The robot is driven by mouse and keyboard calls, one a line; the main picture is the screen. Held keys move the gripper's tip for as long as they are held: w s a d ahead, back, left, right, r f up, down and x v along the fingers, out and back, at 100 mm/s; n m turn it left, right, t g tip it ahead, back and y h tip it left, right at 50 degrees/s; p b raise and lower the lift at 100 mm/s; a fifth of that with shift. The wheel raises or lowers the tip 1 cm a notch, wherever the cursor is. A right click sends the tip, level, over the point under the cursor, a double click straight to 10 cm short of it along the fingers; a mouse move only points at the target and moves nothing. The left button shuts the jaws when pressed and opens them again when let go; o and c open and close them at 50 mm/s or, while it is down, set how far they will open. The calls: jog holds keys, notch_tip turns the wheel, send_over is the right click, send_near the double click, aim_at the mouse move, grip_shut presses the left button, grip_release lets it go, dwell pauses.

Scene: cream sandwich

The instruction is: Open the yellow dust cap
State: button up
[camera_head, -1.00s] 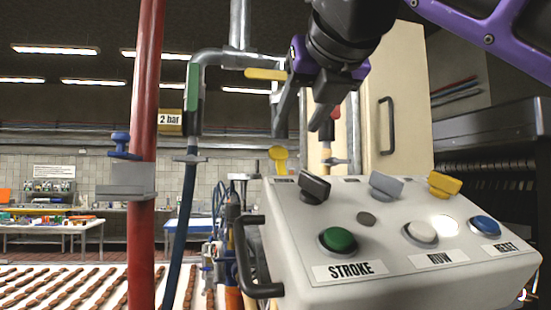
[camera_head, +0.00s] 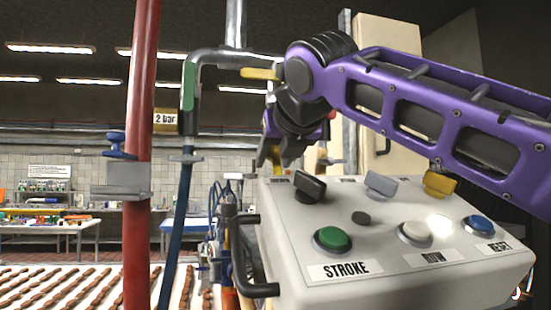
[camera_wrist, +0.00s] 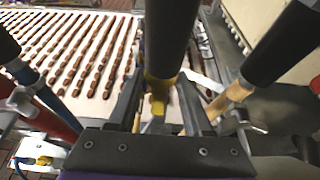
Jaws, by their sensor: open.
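The yellow dust cap (camera_wrist: 158,92) shows in the wrist view at the lower end of a thick dark vertical pipe (camera_wrist: 168,40). My gripper (camera_wrist: 161,82) is open, with one finger on each side of the cap; I cannot tell whether either finger touches it. In the head view my gripper (camera_head: 277,161) points down behind the panel's back left corner. Bits of the yellow cap (camera_head: 274,154) show there between and beside the fingers, the rest being hidden by them.
A control panel (camera_head: 400,275) with buttons and knobs stands in front right. A red pipe (camera_head: 140,150) and a blue hose (camera_head: 178,220) rise at left. A yellow lever (camera_head: 260,74) sits above my gripper. A conveyor (camera_wrist: 60,60) carries rows of brown sandwiches.

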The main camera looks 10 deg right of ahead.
grip_shut()
dwell(1.3)
